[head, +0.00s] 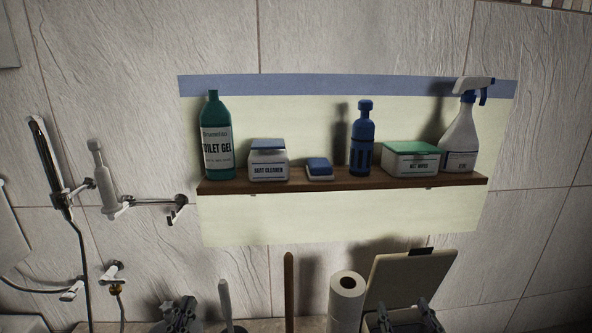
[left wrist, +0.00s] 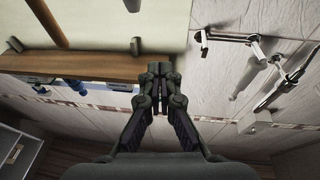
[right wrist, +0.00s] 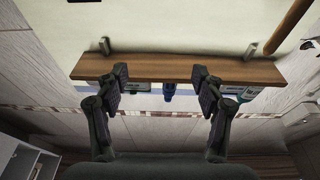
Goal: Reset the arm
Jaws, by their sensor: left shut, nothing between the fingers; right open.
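My left gripper (head: 183,316) is low in the head view, left of centre. In the left wrist view its fingers (left wrist: 158,72) are together with nothing between them, in line with the wooden shelf (left wrist: 75,66). My right gripper (head: 408,310) is at the lower right of the head view, in front of a beige upright panel (head: 408,277). In the right wrist view its fingers (right wrist: 160,80) stand wide apart and empty, in line with the shelf (right wrist: 160,68). Both grippers are below the shelf in the head view.
The wall shelf (head: 340,184) holds a green toilet gel bottle (head: 216,140), a white box (head: 268,162), a small blue-topped item (head: 319,169), a blue bottle (head: 362,140), a green-lidded wipes box (head: 411,160) and a spray bottle (head: 460,140). A paper roll (head: 346,300) stands below. Shower fittings (head: 50,165) are left.

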